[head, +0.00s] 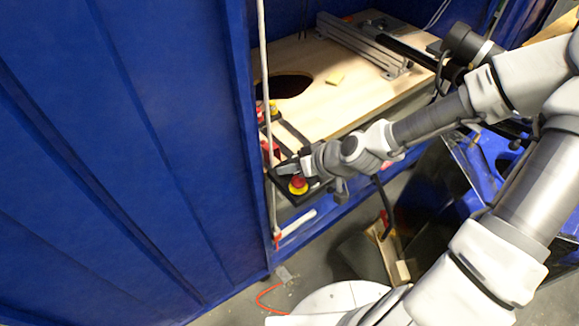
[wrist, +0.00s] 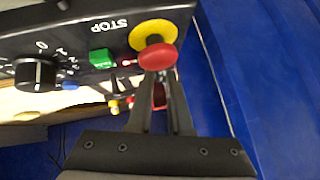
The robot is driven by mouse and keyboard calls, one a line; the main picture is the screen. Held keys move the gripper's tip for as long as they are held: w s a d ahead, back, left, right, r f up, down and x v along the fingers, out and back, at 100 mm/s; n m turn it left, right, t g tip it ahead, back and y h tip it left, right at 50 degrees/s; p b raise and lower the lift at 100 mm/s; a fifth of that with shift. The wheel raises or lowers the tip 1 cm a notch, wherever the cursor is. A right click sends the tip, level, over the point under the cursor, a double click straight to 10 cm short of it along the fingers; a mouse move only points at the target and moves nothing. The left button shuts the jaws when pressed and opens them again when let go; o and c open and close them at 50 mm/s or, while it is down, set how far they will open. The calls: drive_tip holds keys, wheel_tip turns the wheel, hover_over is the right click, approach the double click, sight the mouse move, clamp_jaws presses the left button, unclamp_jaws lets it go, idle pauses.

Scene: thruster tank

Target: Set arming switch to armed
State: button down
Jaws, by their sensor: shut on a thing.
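My gripper (wrist: 160,82) reaches in from the bottom of the wrist view, its two fingers close together. It is shut on a small red part (wrist: 159,96), likely the arming switch, mostly hidden between the fingers. The switch's position cannot be read. In the head view my gripper (head: 284,170) is at the dark control box on the near edge of the wooden top, beside a red part (head: 269,148).
A red stop button (wrist: 157,56) on a yellow disc sits right by the fingertips. The black panel (wrist: 80,35) also carries a green button (wrist: 101,58) and a black knob (wrist: 36,73). A blue wall (head: 130,130) stands close on the left. The wooden top (head: 310,65) has a dark hole.

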drive_tip(key=c, duration=0.9)
unclamp_jaws()
drive_tip(key=shift+o, duration=0.2)
